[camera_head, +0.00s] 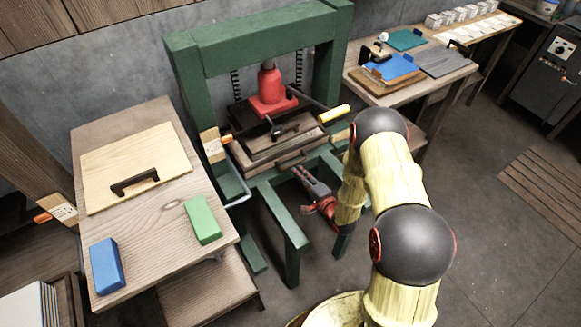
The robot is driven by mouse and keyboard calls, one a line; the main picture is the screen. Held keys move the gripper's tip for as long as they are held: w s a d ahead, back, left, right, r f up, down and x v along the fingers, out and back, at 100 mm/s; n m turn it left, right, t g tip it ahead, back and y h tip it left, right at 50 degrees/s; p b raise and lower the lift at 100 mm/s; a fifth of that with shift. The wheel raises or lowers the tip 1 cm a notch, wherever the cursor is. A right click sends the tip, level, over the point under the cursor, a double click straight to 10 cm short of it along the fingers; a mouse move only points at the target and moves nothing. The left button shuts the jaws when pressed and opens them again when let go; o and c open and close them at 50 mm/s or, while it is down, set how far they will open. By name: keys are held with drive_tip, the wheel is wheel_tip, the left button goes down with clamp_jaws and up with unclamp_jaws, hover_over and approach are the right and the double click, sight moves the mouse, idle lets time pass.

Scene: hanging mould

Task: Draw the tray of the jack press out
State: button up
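The jack press has a green frame (182,75) and a red jack (268,85) standing in it. Below the jack is a wooden tray (252,160) with a dark frame and a dark block on top. A handle (291,161) shows on its front side. My gripper (298,171) is just in front of and below this handle, reaching up toward it from the lower right. Whether the fingers touch the handle, and whether they are open or shut, is too small to tell. The tray sits inside the press frame.
A wooden table (163,226) at left bears a board with a dark handle, a green block (202,220) and a blue block (106,266). A yellow-gripped lever (334,114) sticks out right of the jack. A bench (440,85) stands behind right.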

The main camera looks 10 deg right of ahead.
sight(290, 164)
drive_tip(key=shift+b+x, duration=1.1)
drive_tip(key=shift+x, duration=2.4)
drive_tip(key=shift+c, duration=0.5)
clamp_jaws()
